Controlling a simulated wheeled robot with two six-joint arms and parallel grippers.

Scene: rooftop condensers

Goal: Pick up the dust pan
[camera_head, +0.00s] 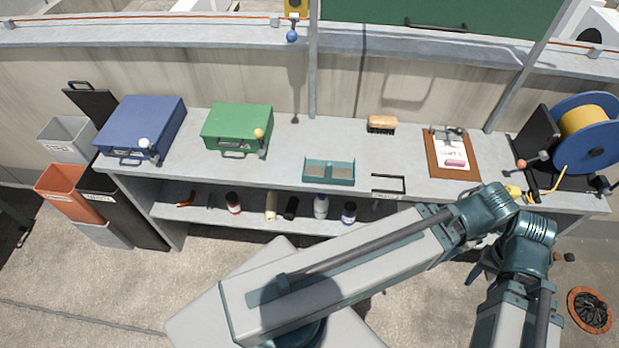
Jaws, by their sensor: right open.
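A shallow teal pan with a grey inside, which looks like the dust pan (329,180), lies on the middle of the grey workbench near its front edge. Nothing touches it from above. My right arm reaches across the lower right of the head view. My right gripper (480,268) is open, low and in front of the bench, right of the pan and well apart from it. It is mostly hidden by my own arm links, and I see nothing held in it. My left gripper is out of view.
A brush (381,124), a clipboard (447,170) and a cable reel (588,138) share the bench (290,135). A blue case (150,122) and a green case (238,125) stand left. An orange bin (68,190) stands far left.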

